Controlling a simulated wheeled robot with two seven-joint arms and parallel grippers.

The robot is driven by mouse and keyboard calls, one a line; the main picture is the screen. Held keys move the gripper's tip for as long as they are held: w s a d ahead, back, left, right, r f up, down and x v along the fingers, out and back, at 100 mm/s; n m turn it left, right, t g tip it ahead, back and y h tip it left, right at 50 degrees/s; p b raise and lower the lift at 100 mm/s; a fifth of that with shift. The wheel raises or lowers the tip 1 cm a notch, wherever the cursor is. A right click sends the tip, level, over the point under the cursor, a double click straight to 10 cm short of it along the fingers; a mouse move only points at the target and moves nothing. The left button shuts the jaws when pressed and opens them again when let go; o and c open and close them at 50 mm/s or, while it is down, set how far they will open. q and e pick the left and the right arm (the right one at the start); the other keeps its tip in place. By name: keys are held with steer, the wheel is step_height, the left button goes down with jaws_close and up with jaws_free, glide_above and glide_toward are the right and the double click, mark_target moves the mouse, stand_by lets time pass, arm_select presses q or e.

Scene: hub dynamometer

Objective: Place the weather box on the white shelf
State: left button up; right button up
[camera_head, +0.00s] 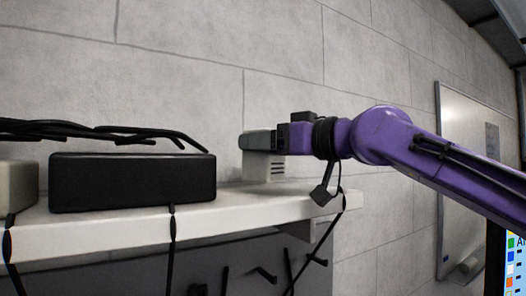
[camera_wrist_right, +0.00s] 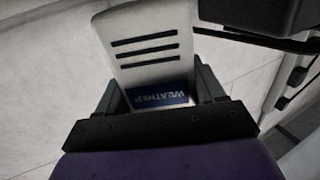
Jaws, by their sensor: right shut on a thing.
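The weather box (camera_head: 264,168) is a small pale box with dark vent slots, at the right part of the white shelf (camera_head: 245,208) in the head view. Its underside appears at the level of the shelf top; I cannot tell whether it touches. My right gripper (camera_head: 258,141) reaches in from the right and is shut on the box's upper part. In the right wrist view the box (camera_wrist_right: 150,45) sits between the two fingers (camera_wrist_right: 160,92), with its blue WEATHER label near the palm. My left gripper is not in view.
A black box (camera_head: 132,181) stands on the shelf left of the weather box, with black cables (camera_head: 100,132) above it. A pale box (camera_head: 18,186) is at the far left. Cables hang over the shelf's front edge. A grey wall stands behind; a whiteboard (camera_head: 466,165) is at right.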

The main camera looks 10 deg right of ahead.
steer(key=shift+s+a+f, duration=0.25)
steer(key=shift+s+f, duration=0.45)
steer(key=shift+s, duration=0.2)
steer(key=shift+s+d, duration=0.15)
steer(key=shift+s, duration=0.05)
steer(key=shift+d, duration=0.2)
steer(key=shift+w+d+f, duration=0.1)
steer(key=shift+w+f, duration=0.1)
steer(key=shift+w, duration=0.1)
steer(key=o, duration=1)
steer(key=shift+w+f, duration=0.15)
steer(key=shift+w, duration=0.05)
steer(key=shift+o, duration=1.3)
steer(key=shift+w+a, duration=0.1)
steer(key=shift+a, duration=0.1)
steer(key=shift+s+a, duration=0.15)
steer(key=shift+s, duration=0.1)
steer(key=shift+s+r, duration=0.1)
steer(key=shift+r, duration=0.15)
steer(key=shift+s+d+f, duration=0.1)
steer(key=shift+s+d, duration=0.1)
steer(key=shift+d, duration=0.1)
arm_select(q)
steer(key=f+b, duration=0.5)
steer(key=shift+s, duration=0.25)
arm_select(e)
steer(key=v, duration=1.1)
steer(key=shift+d, duration=0.25)
